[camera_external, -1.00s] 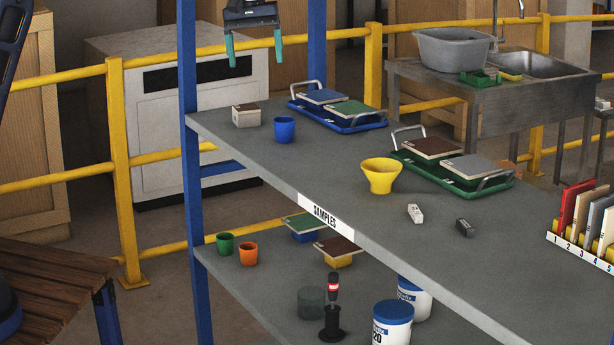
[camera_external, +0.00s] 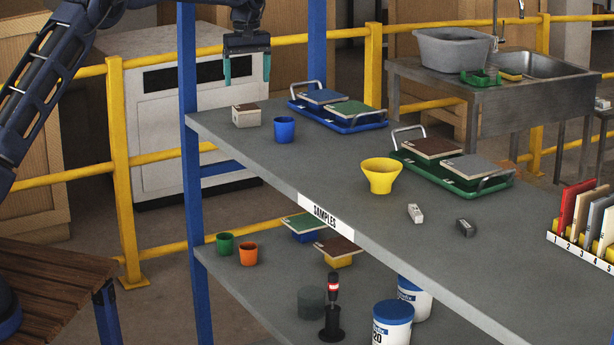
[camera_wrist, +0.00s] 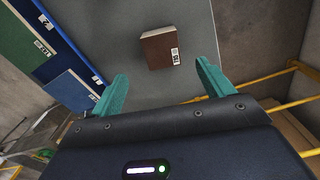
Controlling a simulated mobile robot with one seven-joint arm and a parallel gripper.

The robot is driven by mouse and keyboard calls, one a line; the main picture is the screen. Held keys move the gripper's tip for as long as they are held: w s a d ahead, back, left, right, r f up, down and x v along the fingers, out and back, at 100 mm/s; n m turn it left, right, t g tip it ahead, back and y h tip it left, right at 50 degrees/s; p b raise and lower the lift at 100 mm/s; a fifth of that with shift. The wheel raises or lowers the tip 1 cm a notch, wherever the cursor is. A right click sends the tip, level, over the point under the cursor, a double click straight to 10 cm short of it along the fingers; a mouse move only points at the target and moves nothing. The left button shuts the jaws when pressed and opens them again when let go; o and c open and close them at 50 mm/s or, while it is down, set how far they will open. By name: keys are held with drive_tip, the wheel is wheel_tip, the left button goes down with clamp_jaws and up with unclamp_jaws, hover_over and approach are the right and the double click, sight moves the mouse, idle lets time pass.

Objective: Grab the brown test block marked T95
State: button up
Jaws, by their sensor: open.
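The test block (camera_external: 246,115) has a brown top and pale sides. It sits on the grey upper shelf at the left end, left of the blue cup. In the wrist view the brown block (camera_wrist: 158,48) lies ahead of the fingers, with a small white label whose print is too small to read surely. My gripper (camera_external: 247,82) points down above the block, apart from it. Its two teal fingers are spread and empty; in the wrist view the gap (camera_wrist: 162,72) lines up roughly with the block.
A blue cup (camera_external: 284,130) stands close to the block's right. A blue tray (camera_external: 350,126) with tile samples lies behind it. A blue shelf post (camera_external: 190,80) rises left of the gripper. A yellow funnel-shaped cup (camera_external: 381,178) and green tray (camera_external: 452,180) stand farther right.

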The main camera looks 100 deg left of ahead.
sight(246, 107)
wheel_tip(246, 107, down, 10)
drive_tip(key=shift+s+f, duration=0.15)
idle(0.5)
drive_tip(key=shift+c, duration=0.2)
drive_tip(key=c, duration=1.3)
